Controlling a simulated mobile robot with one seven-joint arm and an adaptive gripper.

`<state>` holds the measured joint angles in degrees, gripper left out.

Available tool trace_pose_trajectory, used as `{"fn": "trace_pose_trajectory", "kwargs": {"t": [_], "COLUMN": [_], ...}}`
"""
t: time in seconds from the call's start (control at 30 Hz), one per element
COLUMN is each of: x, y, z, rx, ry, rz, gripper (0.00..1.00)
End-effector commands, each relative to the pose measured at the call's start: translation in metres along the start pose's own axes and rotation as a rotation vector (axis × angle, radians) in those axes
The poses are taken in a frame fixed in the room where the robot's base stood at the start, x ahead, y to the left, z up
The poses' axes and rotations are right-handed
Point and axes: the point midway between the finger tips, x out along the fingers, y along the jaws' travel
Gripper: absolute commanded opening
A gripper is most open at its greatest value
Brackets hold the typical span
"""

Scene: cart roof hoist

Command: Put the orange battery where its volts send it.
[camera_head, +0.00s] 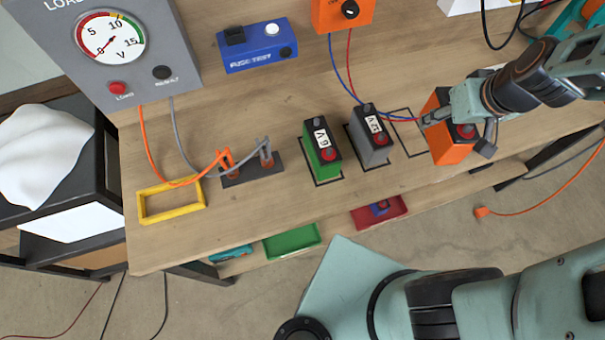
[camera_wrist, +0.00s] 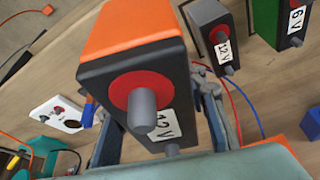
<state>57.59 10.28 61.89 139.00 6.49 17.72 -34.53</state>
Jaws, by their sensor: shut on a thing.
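A grey battery (camera_head: 373,146) marked 12 V and a green battery (camera_head: 325,157) marked 6 V stand upright in black outlines. An empty black outline (camera_head: 407,112) lies between the grey and orange batteries.
A load tester (camera_head: 152,38) with a volt dial stands at the left, its leads running to a clip stand (camera_head: 253,176). A yellow frame (camera_head: 144,205) lies empty beside it. A blue fuse tester (camera_head: 257,45) stands behind. Below are a green tray (camera_head: 292,241) and a red tray (camera_head: 365,218).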

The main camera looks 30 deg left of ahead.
Motion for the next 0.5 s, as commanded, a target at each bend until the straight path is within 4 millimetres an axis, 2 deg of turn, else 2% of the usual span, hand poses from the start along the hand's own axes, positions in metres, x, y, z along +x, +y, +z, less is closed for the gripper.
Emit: {"fn": "trace_pose_trajectory", "kwargs": {"t": [0.03,0.5], "x": [-0.004,-0.039], "y": [0.007,0.057], "z": [-0.006,-0.036], "rx": [0.028,0.328], "ry": [0.004,0.01], "rz": [0.017,0.143], "gripper": [0.0,0.0]}}
